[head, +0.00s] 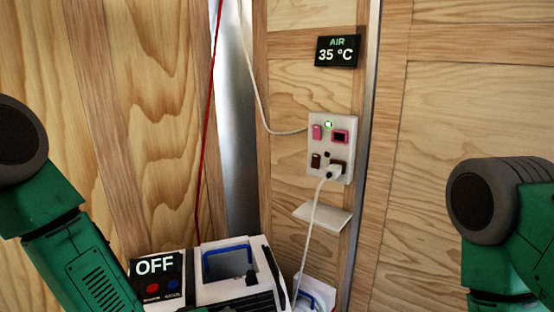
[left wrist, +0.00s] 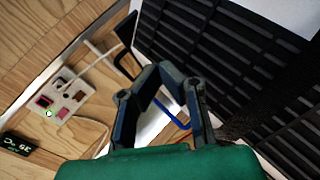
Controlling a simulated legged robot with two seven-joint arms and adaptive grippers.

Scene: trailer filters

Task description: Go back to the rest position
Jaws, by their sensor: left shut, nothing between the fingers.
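A white unit (head: 230,290) with an OFF panel (head: 155,280) stands low beside my left arm. A wall outlet plate (head: 331,148) holds a plugged white cable (head: 313,225). A small shelf (head: 322,216) juts below. An AIR display (head: 338,51) reads 35 °C. A red line (head: 207,110) hangs at left.

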